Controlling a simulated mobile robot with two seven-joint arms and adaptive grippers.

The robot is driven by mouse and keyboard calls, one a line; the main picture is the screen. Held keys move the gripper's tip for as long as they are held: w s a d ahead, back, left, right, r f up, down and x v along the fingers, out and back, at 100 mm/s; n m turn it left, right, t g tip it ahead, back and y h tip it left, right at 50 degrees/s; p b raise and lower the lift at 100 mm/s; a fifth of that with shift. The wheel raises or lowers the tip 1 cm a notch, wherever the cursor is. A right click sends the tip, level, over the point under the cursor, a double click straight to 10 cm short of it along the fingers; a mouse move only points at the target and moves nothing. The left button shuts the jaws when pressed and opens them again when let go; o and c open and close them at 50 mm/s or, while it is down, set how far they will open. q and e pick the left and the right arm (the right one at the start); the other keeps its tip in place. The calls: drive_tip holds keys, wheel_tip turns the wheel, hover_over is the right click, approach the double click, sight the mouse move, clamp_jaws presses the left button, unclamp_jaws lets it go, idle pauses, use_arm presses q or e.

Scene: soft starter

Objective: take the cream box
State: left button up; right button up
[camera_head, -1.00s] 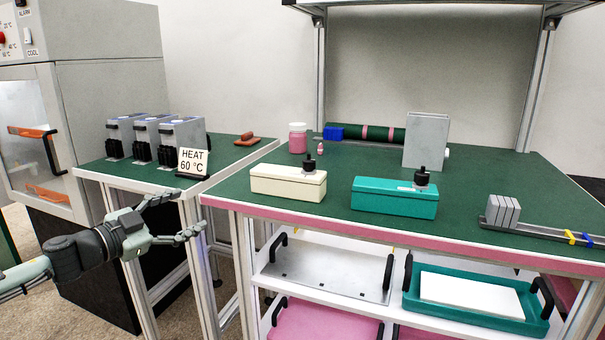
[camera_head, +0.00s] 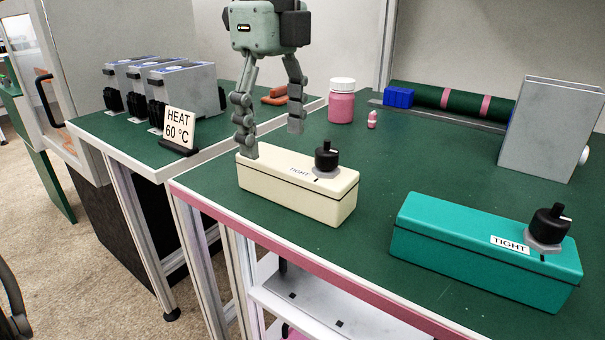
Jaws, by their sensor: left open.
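The cream box (camera_head: 296,192) is a long, low box with a black knob (camera_head: 326,157) and a label reading TIGHT on its lid. It rests on the green-topped table near the front left edge. My left gripper (camera_head: 271,140) points down over the left end of the box, its two fingers spread apart. The left finger's tip overlaps the box's left end in the picture; I cannot tell whether it touches. The other finger is behind the box's far side in the picture. Nothing is between the fingers. My right gripper does not show.
A teal box (camera_head: 482,253) with a knob stands to the right. Behind are a pink jar (camera_head: 341,103), a small pink item (camera_head: 372,119), a grey block (camera_head: 549,130) and a dark green roll (camera_head: 452,101). A HEAT 60 °C sign (camera_head: 179,128) stands on the left table.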

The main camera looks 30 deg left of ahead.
sight(277, 156)
use_arm(q)
wheel_tip(277, 156, down, 6)
drive_tip(key=shift+w+r, duration=0.1)
drive_tip(key=c, duration=1.4)
